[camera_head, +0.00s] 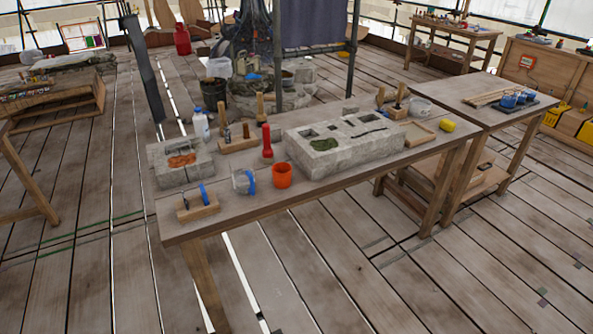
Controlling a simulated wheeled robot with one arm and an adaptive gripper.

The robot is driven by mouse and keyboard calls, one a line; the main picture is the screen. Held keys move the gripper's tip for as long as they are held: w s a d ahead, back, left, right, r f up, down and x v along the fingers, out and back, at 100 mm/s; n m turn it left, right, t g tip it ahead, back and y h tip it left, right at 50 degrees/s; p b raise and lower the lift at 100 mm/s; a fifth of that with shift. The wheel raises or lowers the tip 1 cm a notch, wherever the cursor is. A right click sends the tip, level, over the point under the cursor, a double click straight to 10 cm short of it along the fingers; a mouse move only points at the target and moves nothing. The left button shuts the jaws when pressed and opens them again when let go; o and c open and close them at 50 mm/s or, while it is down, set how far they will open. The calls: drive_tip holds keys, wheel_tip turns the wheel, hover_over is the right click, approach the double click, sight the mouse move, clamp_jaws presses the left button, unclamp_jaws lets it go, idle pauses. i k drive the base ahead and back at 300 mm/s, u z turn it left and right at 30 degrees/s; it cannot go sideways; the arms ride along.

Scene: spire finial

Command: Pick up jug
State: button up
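A small clear vessel with a blue part on its right side (242,181) stands upright on the long wooden worktable (335,185), near its front left edge. It looks like the jug. An orange cup (282,175) stands just right of it, and a wooden block with a blue item (198,204) lies to its left. A red can-like container (182,41) stands on the floor far back. My gripper is not in view.
A stone block with an orange patch (181,163), a white bottle (201,127), a red-handled tool (267,143) and a large carved stone (341,142) stand behind the vessel. The plank floor (310,270) in front of the table is clear.

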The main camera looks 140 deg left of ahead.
sight(243, 180)
drive_tip(key=u, duration=4.95)
drive_tip(key=k, duration=0.55)
drive_tip(key=u, duration=1.2)
drive_tip(key=i, duration=1.8)
drive_tip(key=z, duration=0.95)
